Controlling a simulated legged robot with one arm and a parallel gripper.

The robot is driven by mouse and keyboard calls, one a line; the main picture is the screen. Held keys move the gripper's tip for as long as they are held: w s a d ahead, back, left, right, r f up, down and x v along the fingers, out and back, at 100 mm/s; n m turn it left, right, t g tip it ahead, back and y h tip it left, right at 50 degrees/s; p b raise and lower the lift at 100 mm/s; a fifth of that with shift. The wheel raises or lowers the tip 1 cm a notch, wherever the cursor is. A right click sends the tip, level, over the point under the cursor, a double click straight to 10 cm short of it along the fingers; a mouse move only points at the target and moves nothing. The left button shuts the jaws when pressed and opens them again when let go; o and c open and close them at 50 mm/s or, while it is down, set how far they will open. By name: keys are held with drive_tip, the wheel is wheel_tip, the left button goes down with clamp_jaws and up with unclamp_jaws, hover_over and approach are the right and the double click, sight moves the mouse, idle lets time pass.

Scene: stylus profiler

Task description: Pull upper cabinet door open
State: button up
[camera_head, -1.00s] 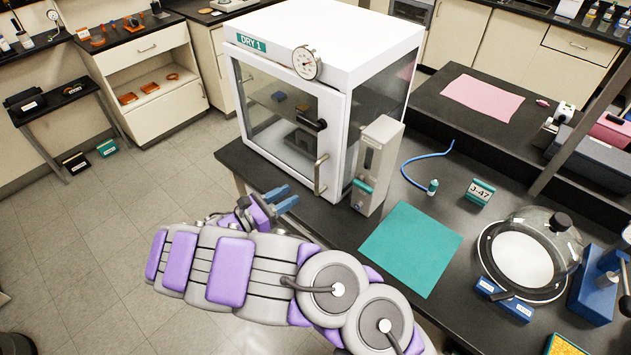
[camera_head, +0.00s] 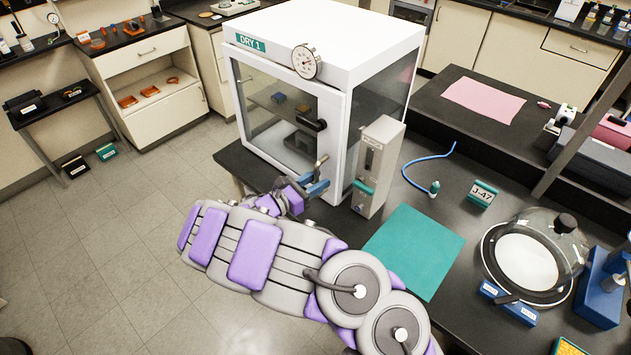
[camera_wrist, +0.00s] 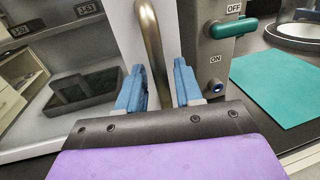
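The white cabinet labelled DRY 1 (camera_head: 370,40) stands on the dark bench. Its glass front door (camera_head: 275,110) looks shut. A curved metal handle (camera_head: 321,163) is at the door's lower right; its lower part is hidden by my gripper in the head view. The handle also shows in the wrist view (camera_wrist: 153,45). My gripper (camera_head: 316,184) is at the handle. In the wrist view its blue fingers (camera_wrist: 158,88) are spread, one on each side of the handle, with gaps visible.
A grey switch box (camera_head: 376,165) with a teal lever stands right of the door, close to my gripper. A teal mat (camera_head: 414,250), blue hose (camera_head: 415,165) and glass dome (camera_head: 535,250) are further right. Open floor (camera_head: 100,240) lies left of the bench.

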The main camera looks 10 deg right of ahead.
clamp_jaws()
drive_tip(key=shift+s, duration=0.15)
idle(0.4)
